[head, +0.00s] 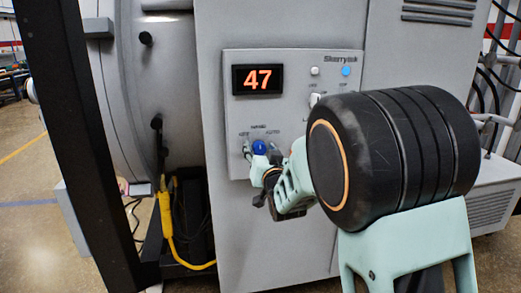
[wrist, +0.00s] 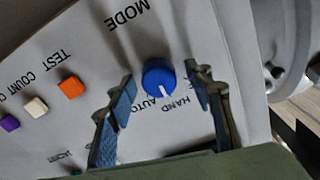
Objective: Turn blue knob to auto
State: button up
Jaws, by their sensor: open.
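The blue knob (head: 259,147) sits low on the grey control panel, and it also shows in the wrist view (wrist: 158,76). A white pointer mark on it points towards the lower edge in the wrist view, near the printed words HAND and AUTO. I cannot tell exactly which word it lines up with. My gripper (head: 264,168) is in front of the knob in the head view. In the wrist view, my gripper (wrist: 160,88) is open, with one finger on each side of the knob and visible gaps between.
Orange (wrist: 71,87), white (wrist: 36,107) and purple (wrist: 9,125) buttons lie left of the knob in the wrist view. The panel (head: 290,110) has a display (head: 258,79) reading 47. A dark post (head: 75,130) stands at the left, near a yellow cable (head: 167,225).

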jog(key=c, duration=1.2)
jog(key=shift+o, duration=0.2)
jog(key=shift+d+f+m+b, duration=0.1)
jog(key=shift+m+b, duration=0.3)
jog(key=shift+b, duration=0.3)
jog(key=shift+f+b, duration=0.1)
jog(key=shift+b, duration=0.35)
jog(key=m+b, duration=0.2)
jog(key=b, duration=0.1)
jog(key=shift+d+f+m, duration=0.1)
jog(key=shift+m, duration=0.3)
jog(key=m+b, duration=0.4)
jog(key=b, duration=0.1)
jog(key=shift+r+m+b, duration=0.2)
jog(key=shift+m+b, duration=0.85)
jog(key=shift+m, duration=0.15)
